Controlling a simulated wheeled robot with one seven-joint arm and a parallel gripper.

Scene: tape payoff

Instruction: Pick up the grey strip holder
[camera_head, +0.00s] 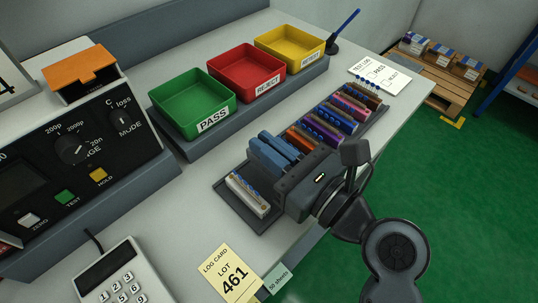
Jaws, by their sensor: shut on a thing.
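My gripper (278,150) reaches in from the right over the dark rack (228,204) of strip holders. Its two blue fingers are close together, shut on a strip holder that they and the dark gripper body mostly hide. I cannot make out that holder's colour, or whether it is clear of the rack. A pale, off-white or light grey strip holder (247,196) with a blue-marked strip lies at the rack's near end, left of the gripper and apart from it.
More strip holders, orange, purple (327,131), pink and brown, fill the rack's far part. Green (190,98), red (245,72) and yellow (290,48) trays stand behind. A meter (75,150), keypad (112,277) and yellow log card (231,272) are left and front.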

